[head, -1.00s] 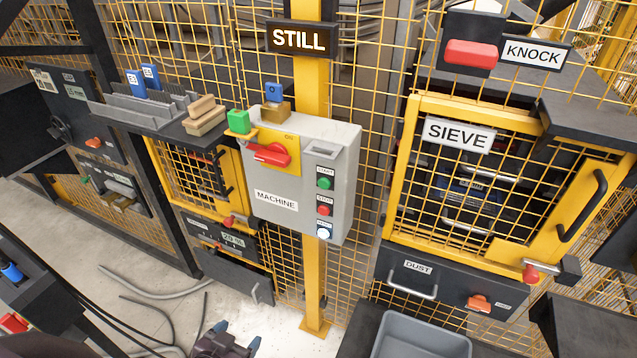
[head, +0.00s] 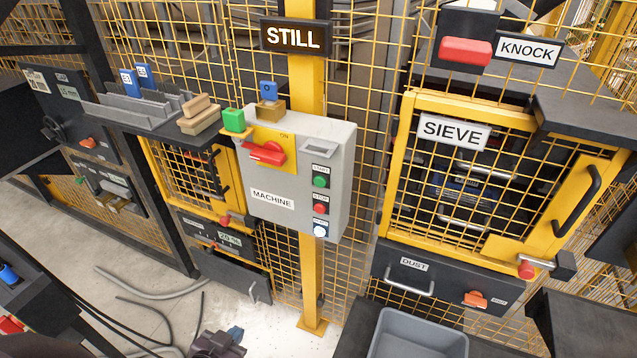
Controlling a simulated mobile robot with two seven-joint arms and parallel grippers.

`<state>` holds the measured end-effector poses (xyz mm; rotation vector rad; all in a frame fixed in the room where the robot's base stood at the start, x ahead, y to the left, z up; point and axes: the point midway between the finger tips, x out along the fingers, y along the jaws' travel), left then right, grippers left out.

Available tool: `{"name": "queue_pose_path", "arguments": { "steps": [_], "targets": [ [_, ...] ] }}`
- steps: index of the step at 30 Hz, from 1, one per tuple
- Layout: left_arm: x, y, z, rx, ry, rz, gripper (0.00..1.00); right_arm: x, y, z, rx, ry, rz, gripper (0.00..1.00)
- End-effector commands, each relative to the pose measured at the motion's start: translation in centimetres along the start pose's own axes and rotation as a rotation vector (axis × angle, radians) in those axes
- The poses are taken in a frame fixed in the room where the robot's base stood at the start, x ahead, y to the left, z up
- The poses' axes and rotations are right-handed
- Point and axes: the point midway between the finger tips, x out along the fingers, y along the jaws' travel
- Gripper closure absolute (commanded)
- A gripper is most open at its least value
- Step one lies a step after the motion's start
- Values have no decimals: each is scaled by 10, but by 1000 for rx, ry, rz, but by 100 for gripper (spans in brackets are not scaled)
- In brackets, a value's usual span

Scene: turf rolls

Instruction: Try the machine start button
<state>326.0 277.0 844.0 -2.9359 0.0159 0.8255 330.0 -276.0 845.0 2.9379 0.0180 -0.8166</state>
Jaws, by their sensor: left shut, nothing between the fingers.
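The grey machine control box (head: 330,140) is fixed to a yellow post in the middle of the view. The green start button (head: 320,181) is on its right side under a small label, and nothing covers it. Below it are a red button (head: 320,208) and a white one (head: 320,230). A red rotary handle (head: 266,154) sits on a yellow plate at the box's upper left. My left gripper (head: 234,336) is at the bottom edge, shut and empty, well below the box and touching no button. My right gripper is not in view.
A sign reading STILL (head: 293,37) hangs above the box. A green block (head: 233,120) and a brass piece with a blue tag (head: 268,92) are at the box's top left. The yellow SIEVE door (head: 397,175) and a grey bin (head: 418,335) stand to the right.

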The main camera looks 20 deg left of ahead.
Motion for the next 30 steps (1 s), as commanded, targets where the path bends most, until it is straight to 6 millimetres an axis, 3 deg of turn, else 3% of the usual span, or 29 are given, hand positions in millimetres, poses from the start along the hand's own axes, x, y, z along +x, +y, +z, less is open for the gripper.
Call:
{"name": "queue_pose_path", "arguments": {
  "steps": [30],
  "targets": [
    [0, 0, 0, 0, 0, 0, 100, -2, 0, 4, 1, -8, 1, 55]
  ]
}}
